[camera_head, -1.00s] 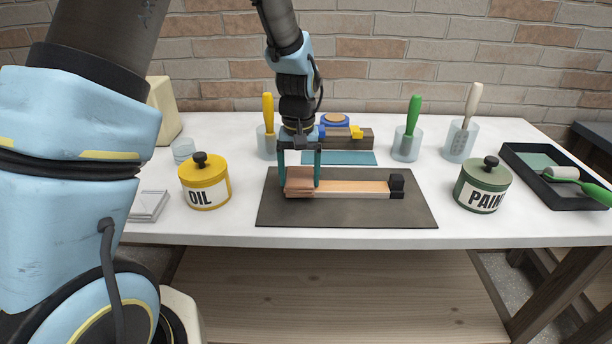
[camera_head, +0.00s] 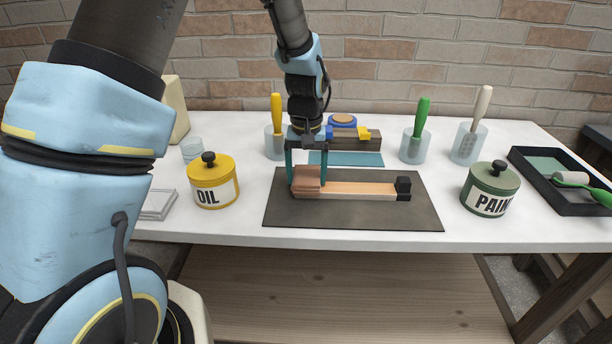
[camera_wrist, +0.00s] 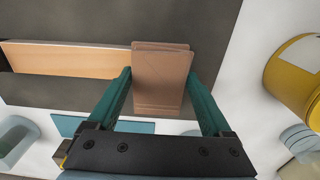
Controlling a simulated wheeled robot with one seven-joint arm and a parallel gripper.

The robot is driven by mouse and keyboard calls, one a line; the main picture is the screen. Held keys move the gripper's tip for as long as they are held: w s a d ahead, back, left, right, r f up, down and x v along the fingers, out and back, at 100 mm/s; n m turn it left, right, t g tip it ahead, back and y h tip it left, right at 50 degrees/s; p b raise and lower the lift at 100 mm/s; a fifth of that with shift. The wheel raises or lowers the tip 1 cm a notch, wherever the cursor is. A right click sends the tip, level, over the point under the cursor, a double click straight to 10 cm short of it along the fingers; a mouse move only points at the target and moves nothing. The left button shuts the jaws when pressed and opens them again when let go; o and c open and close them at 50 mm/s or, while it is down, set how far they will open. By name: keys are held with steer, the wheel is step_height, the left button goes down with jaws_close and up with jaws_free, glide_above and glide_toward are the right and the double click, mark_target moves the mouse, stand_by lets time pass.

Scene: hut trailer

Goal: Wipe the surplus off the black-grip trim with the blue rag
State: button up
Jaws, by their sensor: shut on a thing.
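The trim (camera_head: 362,190) is a long orange-tan strip lying on a dark grey mat (camera_head: 400,220). Its black grip (camera_head: 403,188) is at the right end in the head view. My gripper (camera_head: 306,175) is at the trim's left end, its teal fingers shut on a brown folded rag (camera_head: 309,180). In the wrist view the brown rag (camera_wrist: 161,85) sits between the fingers and covers that end of the trim (camera_wrist: 75,60). Whether it presses on the trim is unclear. A flat teal-blue sheet (camera_head: 346,159), perhaps the blue rag, lies behind the mat, apart from my gripper.
A yellow OIL tin (camera_head: 213,185) stands left of the mat, a green PAINT tin (camera_head: 490,190) right. Cups holding yellow-, green- and cream-handled tools, and a wooden block (camera_head: 350,141), stand behind. A black roller tray (camera_head: 555,190) is far right. The mat's front is clear.

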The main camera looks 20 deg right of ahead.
steer(key=shift+s+a, duration=0.25)
steer(key=shift+s, duration=0.25)
step_height(320, 180, up, 7)
steer(key=p, duration=0.5)
steer(key=shift+r+p, duration=0.1)
steer(key=shift+p, duration=0.2)
steer(key=shift+s, duration=0.1)
